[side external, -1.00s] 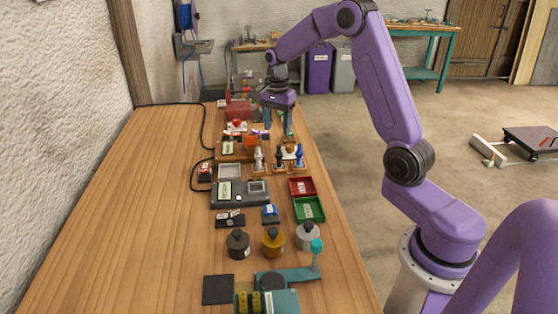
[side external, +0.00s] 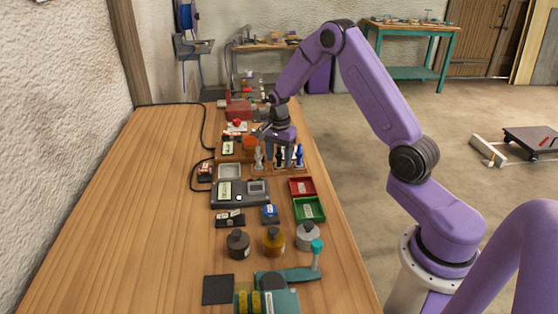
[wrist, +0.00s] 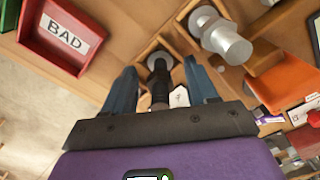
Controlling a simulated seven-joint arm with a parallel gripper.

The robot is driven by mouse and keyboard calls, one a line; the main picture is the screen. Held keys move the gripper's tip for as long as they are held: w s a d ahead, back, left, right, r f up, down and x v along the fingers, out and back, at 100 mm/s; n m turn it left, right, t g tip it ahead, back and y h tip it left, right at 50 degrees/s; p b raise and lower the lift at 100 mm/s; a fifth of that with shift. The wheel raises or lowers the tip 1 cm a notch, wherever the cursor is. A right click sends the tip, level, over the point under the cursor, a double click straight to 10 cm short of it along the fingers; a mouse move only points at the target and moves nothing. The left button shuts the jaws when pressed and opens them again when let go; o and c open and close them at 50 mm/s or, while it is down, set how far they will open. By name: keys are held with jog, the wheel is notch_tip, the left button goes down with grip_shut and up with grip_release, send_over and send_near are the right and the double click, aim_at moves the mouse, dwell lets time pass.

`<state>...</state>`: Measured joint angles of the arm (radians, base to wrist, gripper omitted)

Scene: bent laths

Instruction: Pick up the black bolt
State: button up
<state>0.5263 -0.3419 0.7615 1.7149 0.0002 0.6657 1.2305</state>
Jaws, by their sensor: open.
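The black bolt (wrist: 159,82) stands upright in a wooden holder. In the wrist view it is between the two blue fingers of my gripper (wrist: 161,76), which are open on either side of it. I cannot tell whether a finger touches it. In the side external view my gripper (side external: 281,150) is low over the row of bolts and partly hides the black bolt. A grey bolt (side external: 259,158) and a blue bolt (side external: 299,155) stand on either side; the grey one also shows in the wrist view (wrist: 226,42).
A red tray (wrist: 56,37) marked BAD and a green tray (side external: 309,209) are near the holder. Several jars stand toward the front. The left of the table (side external: 130,210) is clear.

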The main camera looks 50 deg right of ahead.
grip_shut()
jog(key=shift+r, duration=0.15)
